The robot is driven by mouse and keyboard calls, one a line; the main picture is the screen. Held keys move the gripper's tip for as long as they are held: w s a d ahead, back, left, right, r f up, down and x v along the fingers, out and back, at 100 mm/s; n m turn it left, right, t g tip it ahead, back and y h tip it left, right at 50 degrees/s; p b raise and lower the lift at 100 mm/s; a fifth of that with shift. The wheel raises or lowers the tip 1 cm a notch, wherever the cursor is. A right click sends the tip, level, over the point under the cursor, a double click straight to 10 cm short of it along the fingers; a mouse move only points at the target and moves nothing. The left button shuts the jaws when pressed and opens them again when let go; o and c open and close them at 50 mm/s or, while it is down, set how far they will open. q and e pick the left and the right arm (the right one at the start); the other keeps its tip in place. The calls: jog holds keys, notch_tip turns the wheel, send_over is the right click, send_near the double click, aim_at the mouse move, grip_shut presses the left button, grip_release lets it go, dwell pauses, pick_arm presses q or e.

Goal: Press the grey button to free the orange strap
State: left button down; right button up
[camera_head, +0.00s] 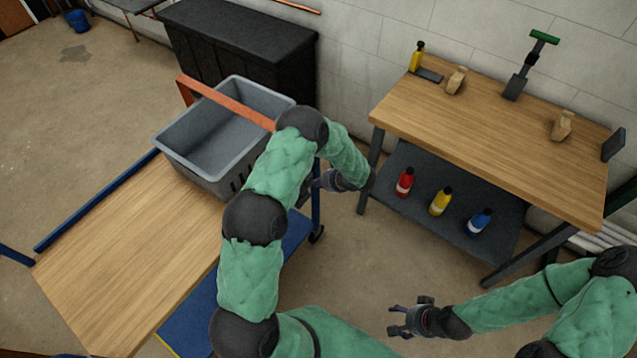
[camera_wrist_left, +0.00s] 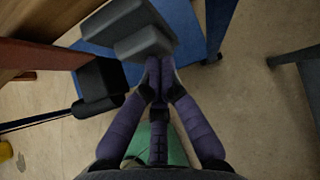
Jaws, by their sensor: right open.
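The orange strap (camera_head: 228,104) runs over the grey crate (camera_head: 172,155) on the wooden cart top; in the left wrist view it shows at the upper left (camera_wrist_left: 42,55). A stepped grey block, which looks like the grey button (camera_wrist_left: 143,43), is just ahead of my left gripper (camera_wrist_left: 159,66). My left gripper's fingertips are together, at or very near its lower face; I cannot tell whether they touch. In the head view my left arm hides the button, and the left gripper (camera_head: 318,183) is beside the cart's right side. My right gripper (camera_head: 400,322) is open and empty over the floor.
A dark block (camera_wrist_left: 101,82) is left of my left fingers. The cart's blue post (camera_wrist_left: 215,28) stands right of them. A wooden workbench (camera_head: 490,105) with several bottles on its lower shelf (camera_head: 390,190) stands right. A black cabinet (camera_head: 240,45) is behind the cart.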

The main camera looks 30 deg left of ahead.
pick_arm(q)
jog(key=d+f+p+v, duration=0.2)
jog(key=v, duration=1)
jog(key=shift+d+r, duration=0.2)
jog(key=shift+r, duration=0.1)
pick_arm(e)
jog(key=shift+v, duration=1.1)
pick_arm(q)
jog(key=shift+s, duration=0.1)
pick_arm(e)
jog(key=shift+s+d, duration=0.1)
pick_arm(q)
jog(key=shift+s+f, duration=0.1)
jog(key=s+d+f+n+h, duration=0.3)
jog(key=s+d+n+h, duration=0.1)
jog(key=s+n, duration=0.3)
jog(key=s+d+f+n+h, duration=0.4)
jog(key=s+n, duration=0.3)
jog(key=s, duration=0.2)
jog(key=s+d+f+n+h, duration=0.4)
jog(key=s+d+n+h, duration=0.1)
jog(key=s+d+n, duration=0.1)
jog(key=shift+s+d+n, duration=0.2)
jog(key=shift+s+n, duration=0.4)
jog(key=shift+s, duration=0.5)
